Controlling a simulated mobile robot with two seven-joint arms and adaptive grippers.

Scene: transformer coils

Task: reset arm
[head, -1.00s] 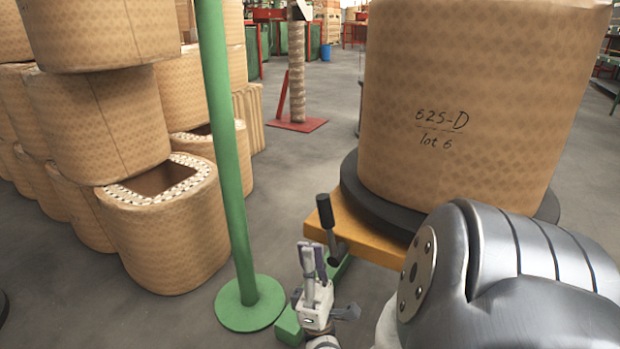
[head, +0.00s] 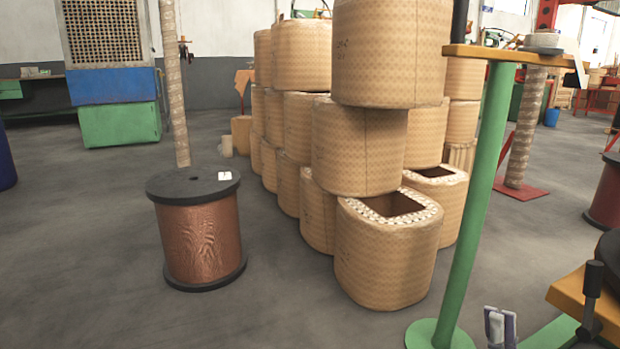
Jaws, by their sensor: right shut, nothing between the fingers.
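My right gripper (head: 500,327) shows at the bottom edge of the head view, right of centre. Only its pale and purple-grey fingers show, pointing up and close together, with nothing between them. The rest of the gripper and its arm are below the frame. It is just right of the green post (head: 486,190) and left of a black-handled lever (head: 591,292); I cannot tell whether it touches anything. My left gripper is out of view.
Wrapped coils (head: 362,150) stand stacked in the middle. A copper wire spool (head: 201,240) stands left of them. An orange-yellow stand (head: 572,292) is at the right edge. Grey floor (head: 80,270) is clear at the left.

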